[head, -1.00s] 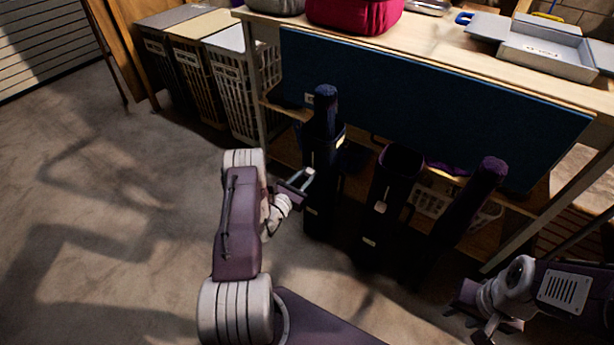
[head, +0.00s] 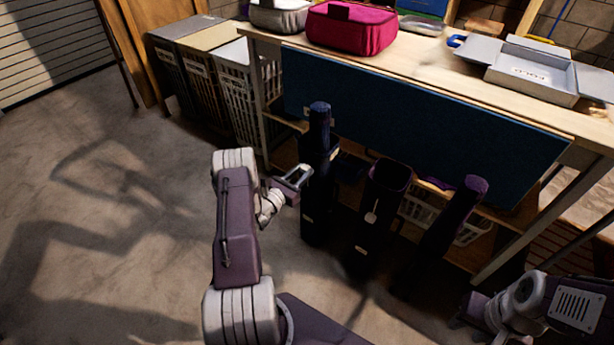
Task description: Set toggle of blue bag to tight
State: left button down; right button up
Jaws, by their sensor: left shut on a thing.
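The blue bag (head: 318,205) is a tall, dark, narrow bag standing upright before the table, with a dark blue roll (head: 320,118) rising from its top. My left gripper (head: 304,176) is at the upper left side of this bag. It is shut on a small part there, apparently the toggle; that part is too dark and small to make out, so its setting cannot be read. My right gripper (head: 494,333) is low at the right, partly cut off by the bottom edge, away from the bags. Its jaws do not show clearly.
A dark open bag (head: 378,215) with a pale tag and another with a purple roll (head: 465,205) stand to the right. Behind are the wooden table (head: 430,62), its blue panel (head: 420,125) and hampers (head: 235,95). Floor at left (head: 100,215) is free.

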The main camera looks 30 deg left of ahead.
pick_arm(q)
jog(key=shift+a, duration=0.1)
jog(key=shift+d+r, duration=0.2)
jog(key=c, duration=1)
grip_release()
jog(key=shift+c, duration=0.2)
jog(key=s+p, duration=0.2)
jog(key=s, duration=0.7)
jog(key=shift+a+p, duration=0.35)
jog(key=shift+a, duration=0.05)
